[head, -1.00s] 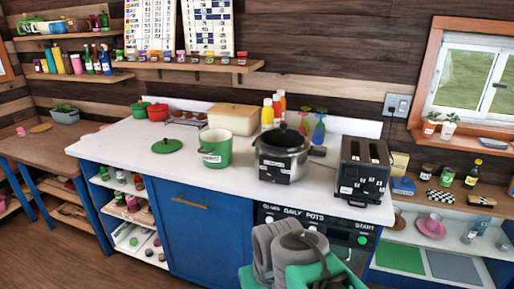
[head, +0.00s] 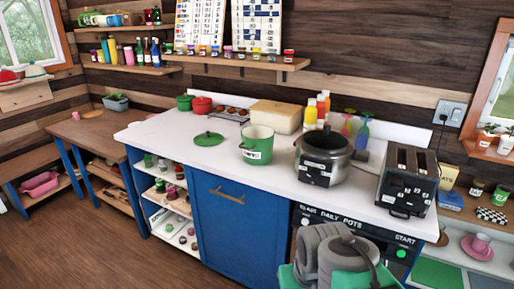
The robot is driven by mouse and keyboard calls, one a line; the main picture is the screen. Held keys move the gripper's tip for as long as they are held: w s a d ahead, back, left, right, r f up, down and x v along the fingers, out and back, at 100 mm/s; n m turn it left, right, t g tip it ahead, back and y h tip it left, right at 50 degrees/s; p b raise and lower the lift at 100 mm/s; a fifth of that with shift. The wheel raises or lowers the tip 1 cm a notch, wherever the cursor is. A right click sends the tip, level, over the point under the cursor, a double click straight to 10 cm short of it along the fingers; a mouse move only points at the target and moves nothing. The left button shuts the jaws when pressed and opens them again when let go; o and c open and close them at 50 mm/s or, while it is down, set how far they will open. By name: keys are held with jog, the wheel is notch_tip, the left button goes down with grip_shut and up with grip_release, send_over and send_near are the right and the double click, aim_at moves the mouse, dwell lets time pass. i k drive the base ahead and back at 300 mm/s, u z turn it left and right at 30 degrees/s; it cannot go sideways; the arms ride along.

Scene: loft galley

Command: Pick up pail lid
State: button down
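The green pail lid (head: 208,139) lies flat on the white counter, with a small knob on top. It is to the left of the green pail (head: 257,145), which has a white label and stands open, apart from the lid. Grey and green parts of my arm (head: 335,258) show at the bottom of the head view, in front of the counter. The fingers of my gripper cannot be made out.
A steel pot (head: 324,158) and a black toaster (head: 406,180) stand on the counter right of the pail. Behind are a red pot (head: 201,105), a muffin tray (head: 231,114) and a tan box (head: 275,116). Counter around the lid is clear. Wooden floor is open at left.

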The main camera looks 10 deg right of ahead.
aim_at(208, 138)
jog(key=z, duration=0.05)
jog(key=k, duration=0.55)
jog(key=u, duration=1.05)
jog(key=i, duration=1.15)
jog(key=u, duration=0.9)
jog(key=i, duration=1.55)
jog(key=z, duration=0.55)
jog(key=i, duration=0.85)
jog(key=z, duration=1.7)
jog(key=i, duration=1.15)
jog(key=z, duration=0.3)
